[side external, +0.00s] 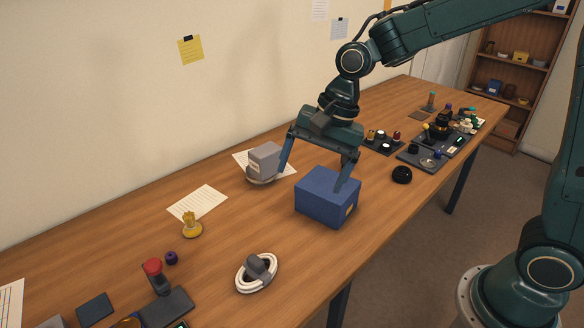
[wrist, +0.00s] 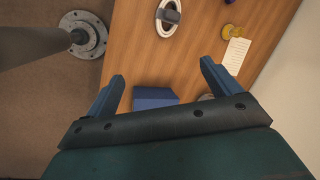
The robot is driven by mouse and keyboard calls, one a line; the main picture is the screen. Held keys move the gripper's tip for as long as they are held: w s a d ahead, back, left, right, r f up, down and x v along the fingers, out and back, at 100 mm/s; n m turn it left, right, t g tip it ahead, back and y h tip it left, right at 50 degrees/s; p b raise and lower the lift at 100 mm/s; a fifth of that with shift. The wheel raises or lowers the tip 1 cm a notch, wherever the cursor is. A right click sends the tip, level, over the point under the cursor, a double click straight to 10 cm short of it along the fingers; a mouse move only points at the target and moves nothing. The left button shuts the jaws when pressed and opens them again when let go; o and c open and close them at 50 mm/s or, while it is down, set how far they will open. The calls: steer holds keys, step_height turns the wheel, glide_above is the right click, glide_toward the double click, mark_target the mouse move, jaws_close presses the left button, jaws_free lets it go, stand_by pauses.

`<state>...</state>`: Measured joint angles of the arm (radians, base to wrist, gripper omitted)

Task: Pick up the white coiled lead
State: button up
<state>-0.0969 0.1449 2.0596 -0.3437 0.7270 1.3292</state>
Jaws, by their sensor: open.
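The white coiled lead (side external: 244,281) lies on the front part of the wooden table as an oval ring, with a grey block-like piece (side external: 261,267) across its middle. It also shows at the top of the wrist view (wrist: 162,30). My gripper (side external: 311,182) is open and empty, its fingers pointing down over the table, up and to the right of the lead in the side view and well apart from it. In the wrist view, the open fingers (wrist: 163,69) lie below the lead in the picture. Nothing hides the ring in the side view.
A blue box (side external: 322,203) stands under and beside my gripper's right finger. A grey box-like item (side external: 264,158) is near the left finger. A yellow piece (side external: 191,226), a purple knob (side external: 171,258) and a red-topped stand (side external: 157,275) are left of the lead. Table around the lead is clear.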

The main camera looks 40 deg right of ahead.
mark_target(258, 257)
steer(key=w+a+f+m, duration=0.1)
steer(key=a+f+m, duration=0.1)
steer(key=f, duration=0.3)
steer(key=w+a+f+m+g, duration=0.1)
steer(key=w+a+f, duration=0.1)
steer(key=a+f, duration=0.2)
steer(key=w+a+f+m+g+y, duration=0.1)
steer(key=w+a+f+m, duration=0.1)
steer(key=f, duration=0.6)
steer(key=shift+a+f+m, duration=0.25)
steer(key=shift+a+m, duration=0.05)
steer(key=shift+a, duration=0.15)
steer(key=shift+a+f, duration=0.2)
steer(key=shift+f, duration=0.25)
steer(key=shift+f, duration=0.1)
steer(key=shift+x, duration=2.5)
steer(key=shift+w, duration=0.1)
steer(key=c, duration=1.1)
